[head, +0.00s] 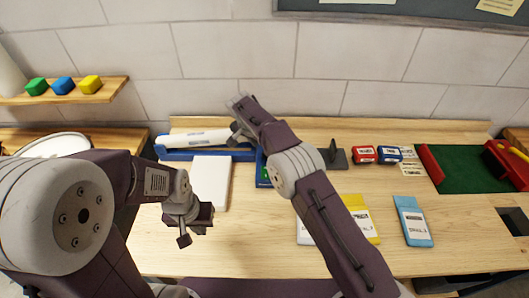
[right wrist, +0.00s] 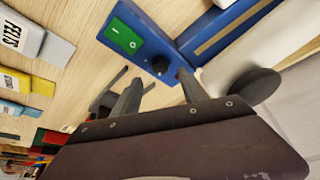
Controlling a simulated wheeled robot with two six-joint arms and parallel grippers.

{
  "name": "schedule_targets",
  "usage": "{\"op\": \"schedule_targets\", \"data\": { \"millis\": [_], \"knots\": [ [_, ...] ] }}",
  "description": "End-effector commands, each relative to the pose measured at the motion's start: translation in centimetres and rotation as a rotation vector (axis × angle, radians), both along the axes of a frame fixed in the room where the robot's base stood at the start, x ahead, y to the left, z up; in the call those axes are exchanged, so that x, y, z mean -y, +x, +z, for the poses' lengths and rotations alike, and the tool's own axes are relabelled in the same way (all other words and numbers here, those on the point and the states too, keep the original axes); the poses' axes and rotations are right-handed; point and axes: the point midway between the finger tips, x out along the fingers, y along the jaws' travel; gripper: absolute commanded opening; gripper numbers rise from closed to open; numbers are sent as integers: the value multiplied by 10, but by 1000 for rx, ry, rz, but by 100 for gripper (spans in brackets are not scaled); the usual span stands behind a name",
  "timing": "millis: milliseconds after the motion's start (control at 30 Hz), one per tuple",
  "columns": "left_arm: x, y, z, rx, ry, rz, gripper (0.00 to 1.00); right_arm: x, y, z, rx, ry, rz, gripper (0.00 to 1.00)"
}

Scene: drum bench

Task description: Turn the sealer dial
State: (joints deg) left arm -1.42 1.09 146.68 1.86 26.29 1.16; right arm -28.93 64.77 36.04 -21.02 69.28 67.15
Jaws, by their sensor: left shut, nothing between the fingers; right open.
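The sealer is a blue base (head: 175,154) with a long white arm (head: 195,138) in the head view. Its blue end panel (right wrist: 140,45) fills the upper middle of the right wrist view, with a green switch (right wrist: 123,37) and a small black dial (right wrist: 160,65). My right gripper (right wrist: 161,78) is open, with its fingertips to either side of the dial and nothing held. Whether they touch it I cannot tell. In the head view my right arm hides the dial. My left gripper (head: 193,226) is shut and empty over the front left of the bench.
A white slab (head: 210,182) lies in front of the sealer. Red (head: 363,154) and blue (head: 389,154) boxes, a dark stand (head: 334,157), flat packets (head: 413,220) and a green tray (head: 465,170) lie to the right. A shelf (head: 110,90) holds coloured blocks.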

Motion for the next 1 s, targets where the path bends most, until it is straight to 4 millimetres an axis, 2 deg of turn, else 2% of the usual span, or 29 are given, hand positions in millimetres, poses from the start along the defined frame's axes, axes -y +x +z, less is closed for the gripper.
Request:
{"op": "schedule_targets", "data": {
  "millis": [100,200,500,567,667,700,767,800,900,1000],
  "knots": [
    [0,0,-3,0,0,0,0,-5,-7,19,1,1,2,51],
    [0,0,-3,0,0,0,0,-6,-10,27,-1,0,1,51],
    [0,0,-3,0,0,0,0,-6,-11,30,-1,0,0,51],
    [0,0,-3,0,0,0,0,-1,-9,35,2,3,-8,51],
    [0,0,-3,0,0,0,0,34,-6,63,11,18,-54,51],
    [0,0,-3,0,0,0,0,57,-8,78,11,28,-77,51],
    [0,0,-3,0,0,0,0,91,-20,93,-7,40,-93,51],
    [0,0,-3,0,0,0,0,109,-32,98,-25,47,-90,51],
    [0,0,-3,0,0,0,0,145,-67,98,-75,63,-56,51],
    [0,0,-3,0,0,0,0,169,-108,88,-126,80,-3,51]
  ]
}}
